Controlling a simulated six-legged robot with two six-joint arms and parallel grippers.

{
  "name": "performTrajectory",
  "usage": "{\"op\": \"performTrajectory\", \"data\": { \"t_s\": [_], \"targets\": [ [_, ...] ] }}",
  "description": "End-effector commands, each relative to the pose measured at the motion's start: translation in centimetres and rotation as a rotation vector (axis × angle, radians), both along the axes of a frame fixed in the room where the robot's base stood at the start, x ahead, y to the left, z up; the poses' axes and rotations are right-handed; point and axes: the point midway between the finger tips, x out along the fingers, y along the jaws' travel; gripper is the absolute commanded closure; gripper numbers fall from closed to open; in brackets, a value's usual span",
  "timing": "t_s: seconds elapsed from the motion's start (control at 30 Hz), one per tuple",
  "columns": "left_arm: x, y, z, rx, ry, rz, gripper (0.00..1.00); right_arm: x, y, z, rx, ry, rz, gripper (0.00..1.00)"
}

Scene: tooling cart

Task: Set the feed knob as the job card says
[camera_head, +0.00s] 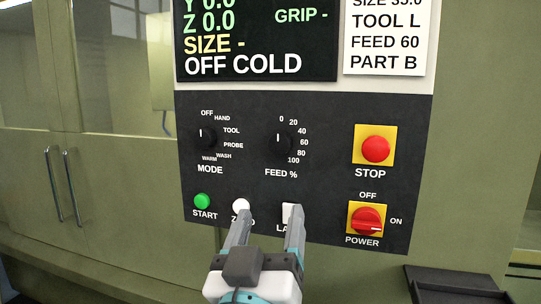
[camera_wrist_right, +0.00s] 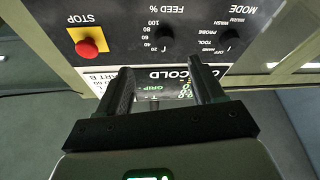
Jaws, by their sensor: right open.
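The feed knob (camera_head: 278,146) is a black dial on the dark panel, labelled FEED %, with marks from 0 to 100. Its white pointer line points up, near the 0 mark. It also shows upside down in the right wrist view (camera_wrist_right: 165,40). The job card (camera_head: 387,42) is white at the upper right and reads FEED 60, TOOL L, PART B. My right gripper (camera_head: 267,212) is open and empty, below the feed knob in the head view. Its fingers (camera_wrist_right: 165,80) are apart in the wrist view, with the knob beyond them. My left gripper is not in view.
The mode knob (camera_head: 205,138) is left of the feed knob. The red STOP button (camera_head: 375,149) and POWER switch (camera_head: 367,219) are at right. The green START button (camera_head: 202,201) and two white buttons are below. The screen (camera_head: 258,45) reads OFF COLD. Door handles (camera_head: 71,187) are at left.

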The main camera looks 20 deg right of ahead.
Motion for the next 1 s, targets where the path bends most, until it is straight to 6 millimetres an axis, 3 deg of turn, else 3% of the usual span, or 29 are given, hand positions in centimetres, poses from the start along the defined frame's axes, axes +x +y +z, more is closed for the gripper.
{"op": "performTrajectory", "data": {
  "t_s": [0.1, 0.27, 0.8, 1.0],
  "targets": [
    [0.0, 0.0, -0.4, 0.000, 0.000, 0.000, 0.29, -1.3, 0.9, 0.6, 0.013, -0.026, 0.040, 0.32],
    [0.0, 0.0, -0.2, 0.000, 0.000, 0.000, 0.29, -1.1, 1.3, 1.3, 0.013, -0.033, 0.056, 0.32],
    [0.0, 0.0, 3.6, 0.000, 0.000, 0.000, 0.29, 8.9, -3.2, 5.8, 0.012, -0.030, 0.052, 0.32],
    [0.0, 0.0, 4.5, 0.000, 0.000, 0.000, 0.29, 11.4, -4.4, 6.8, 0.012, -0.031, 0.055, 0.32]
  ]
}}
